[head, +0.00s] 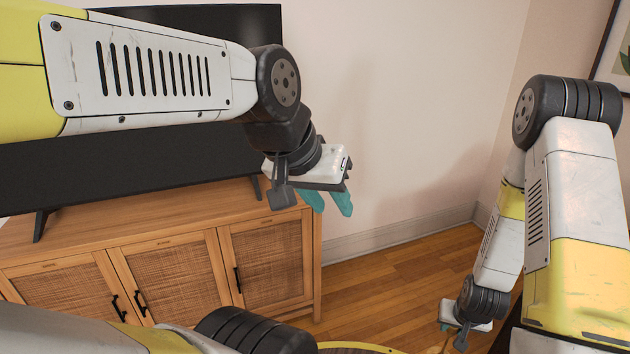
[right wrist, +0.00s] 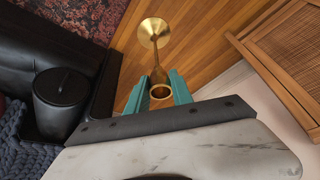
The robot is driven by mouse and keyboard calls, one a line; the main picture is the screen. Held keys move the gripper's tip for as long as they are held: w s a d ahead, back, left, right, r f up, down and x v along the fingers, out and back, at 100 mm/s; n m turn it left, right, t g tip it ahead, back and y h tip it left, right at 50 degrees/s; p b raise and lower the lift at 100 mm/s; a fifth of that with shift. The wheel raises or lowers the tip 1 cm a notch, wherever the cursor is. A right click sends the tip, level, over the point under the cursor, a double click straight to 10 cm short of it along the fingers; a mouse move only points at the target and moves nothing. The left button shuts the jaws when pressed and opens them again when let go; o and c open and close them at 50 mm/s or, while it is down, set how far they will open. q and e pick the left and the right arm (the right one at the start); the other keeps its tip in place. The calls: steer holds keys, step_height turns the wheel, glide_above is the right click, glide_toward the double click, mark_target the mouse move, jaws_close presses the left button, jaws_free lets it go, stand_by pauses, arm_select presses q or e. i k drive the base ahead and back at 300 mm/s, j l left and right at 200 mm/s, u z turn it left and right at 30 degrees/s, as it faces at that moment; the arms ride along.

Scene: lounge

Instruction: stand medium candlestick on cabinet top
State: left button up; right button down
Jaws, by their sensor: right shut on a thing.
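The brass candlestick (right wrist: 155,60) is between the teal fingers of my right gripper (right wrist: 160,92) in the right wrist view. The fingers are shut on it near its cup end, and its round base points away from the gripper. In the head view my right gripper (head: 452,330) is low at the lower right, over the floor; I cannot make out the candlestick there. The wooden cabinet (head: 185,205) stands at the left, its top partly hidden by my left arm. My left gripper (head: 328,202) hangs by the cabinet's right end, its fingers apart and empty.
A black television (head: 130,165) stands on the cabinet top, its foot near the right end. Bare wooden floor (head: 400,265) lies right of the cabinet. The right wrist view shows a black bin (right wrist: 62,95), a dark sofa (right wrist: 40,40) and a red rug (right wrist: 75,15).

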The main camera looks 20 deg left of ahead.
mark_target(154, 222)
steer(key=j+u, duration=0.4)
steer(key=j, duration=0.15)
steer(key=j+u, duration=0.4)
steer(key=j, duration=0.15)
steer(key=i+j+u, duration=0.2)
steer(key=j+u, duration=0.2)
steer(key=j, duration=0.15)
